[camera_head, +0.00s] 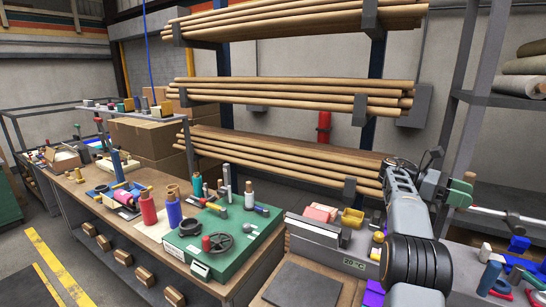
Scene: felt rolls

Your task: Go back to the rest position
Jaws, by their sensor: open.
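My arm rises from the bottom right of the head view, with a grey link and a thick black ringed joint. It reaches up to a wrist near the right-hand end of the lowest rack level. My gripper (452,186) is at the wrist's right side, raised above the bench. It looks small and partly covered by my own wrist; I see nothing clearly held in it. A green piece shows at its tip; I cannot tell whether that is part of it or a thing behind.
A rack of long tan rolls (290,97) stands behind. A wooden bench (75,185) at left carries a green case (222,240), a red spool (147,207) and a blue spool (174,210). A grey scale (315,235) stands left of my arm. Blue parts (519,244) lie at right.

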